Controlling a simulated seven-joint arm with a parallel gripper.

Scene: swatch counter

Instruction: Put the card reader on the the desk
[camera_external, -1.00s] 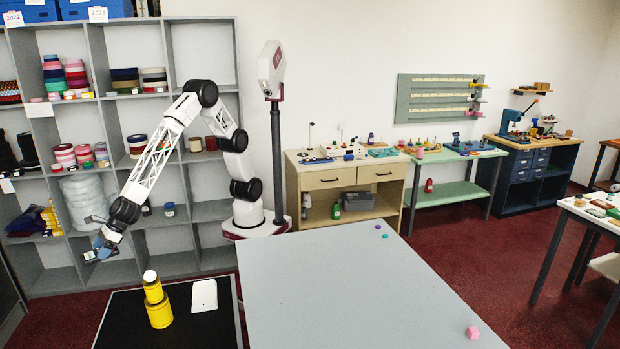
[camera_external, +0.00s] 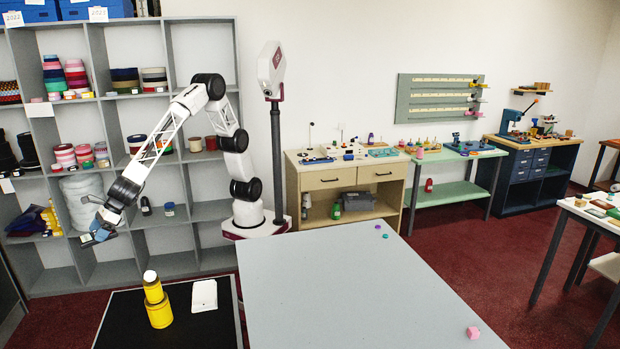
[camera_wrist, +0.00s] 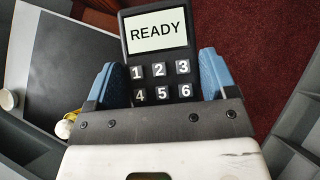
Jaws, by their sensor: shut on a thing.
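My gripper (camera_wrist: 160,85) is shut on the card reader (camera_wrist: 157,58), a dark keypad device with white number keys and a lit screen that says READY. Its lower part is hidden behind the gripper in the wrist view. In the external view my gripper (camera_external: 93,236) is at the left, in front of the shelf and above the floor, where the reader is too small to make out. The grey desk (camera_external: 330,285) stands to the right of the gripper, with a wide bare top.
Small purple (camera_external: 378,226) and teal pieces and a pink block (camera_external: 473,333) lie on the desk. Grey shelves (camera_external: 225,130) stand behind the arm.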

